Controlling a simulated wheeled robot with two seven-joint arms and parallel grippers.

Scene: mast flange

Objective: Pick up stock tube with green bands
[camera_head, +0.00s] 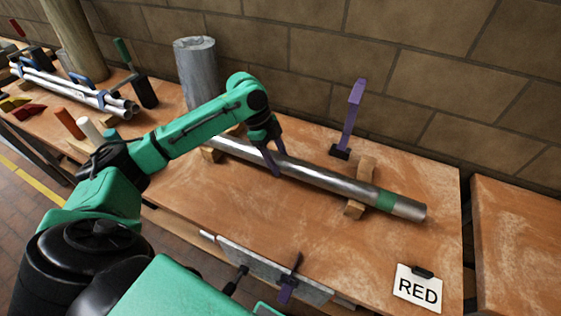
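The stock tube (325,178) is a long, shiny metal tube lying across the bench, from behind my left forearm to the lower right. A green band (385,200) shows near its right end; its left part is partly hidden by my arm. Wooden blocks (354,209) bear it. My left gripper (274,161) is over the tube's middle, pointing down. One purple finger crosses its near side and the other shows at its far side. The gap between fingers and tube is too small to judge.
A purple upright clamp (351,113) stands behind the tube. A grey cylinder (196,72) stands at the back. A RED sign (418,288) is at the front right. Bench (310,220) is clear before the tube.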

